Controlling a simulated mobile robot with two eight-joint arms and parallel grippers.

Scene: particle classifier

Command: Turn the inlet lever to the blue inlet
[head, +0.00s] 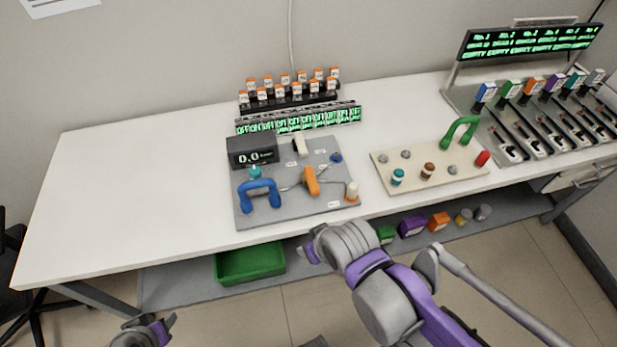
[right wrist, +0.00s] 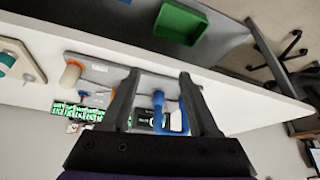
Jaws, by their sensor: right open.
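A grey panel (head: 285,213) lies on the white table and carries an orange lever (head: 311,180) near its middle. A small blue knob (head: 336,157) is at its back right, a white lever (head: 300,145) at its back, and a blue arched handle (head: 259,193) at its front left. My right gripper (head: 310,250) is in front of the table edge, apart from the panel. In the right wrist view its jaws (right wrist: 158,75) are open and empty, with the blue handle (right wrist: 158,112) seen beyond them. My left gripper (head: 160,328) is low at the bottom left; its jaws are unclear.
A beige panel (head: 440,183) with a green handle (head: 460,130) stands to the right. A rack of orange-capped vials (head: 290,92) is behind the grey panel. A green bin (head: 250,263) sits on the lower shelf. The table's left side is clear.

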